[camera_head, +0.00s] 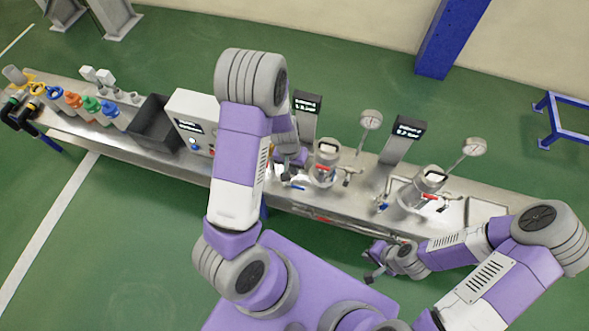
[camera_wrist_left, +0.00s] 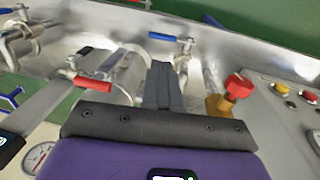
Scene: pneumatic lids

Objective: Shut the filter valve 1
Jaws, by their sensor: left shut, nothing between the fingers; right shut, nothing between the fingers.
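A steel vessel (camera_head: 326,160) with small lever valves stands on the bench near the middle. A blue lever (camera_head: 294,187) lies low at its left, and the wrist view shows a blue lever (camera_wrist_left: 165,37) at the bench edge and a red lever (camera_wrist_left: 92,84) on the vessel. A red knob on a brass valve (camera_wrist_left: 238,86) sits right of the fingers. Which one is filter valve 1 I cannot tell. My left gripper (camera_head: 288,172) is shut and empty, just left of the vessel; its fingers (camera_wrist_left: 163,78) point toward the blue lever. My right gripper (camera_head: 374,275) is shut and empty before the bench.
A second vessel (camera_head: 424,185) with red and blue levers stands to the right. Dark display panels (camera_head: 307,104) and round gauges (camera_head: 371,119) rise behind. A control box (camera_head: 190,120), a black bin (camera_head: 151,120) and several coloured fittings (camera_head: 91,104) are at left.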

